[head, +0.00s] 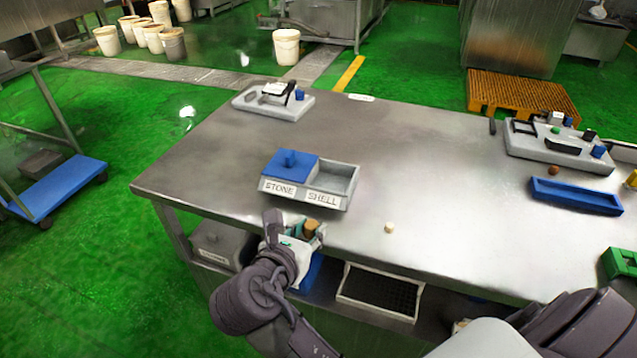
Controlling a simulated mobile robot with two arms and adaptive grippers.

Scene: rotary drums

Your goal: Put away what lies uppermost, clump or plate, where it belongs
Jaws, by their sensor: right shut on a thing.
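My right gripper (301,236) is in front of the table's near edge, below the two-part box. It is shut on a small brown piece (311,227); the fingers partly hide it, and I cannot tell whether it is a clump or a plate. A small cream piece (390,227) lies alone on the table to the right of the box. My left gripper is not in view.
The steel table (420,170) is mostly bare in the middle. A grey tray (262,108) stands at the back left, another (515,148) at the right. Near it are a brown ball (554,170), a blue tray (575,197) and a green tray (620,263). A white-rimmed crate (375,308) is below.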

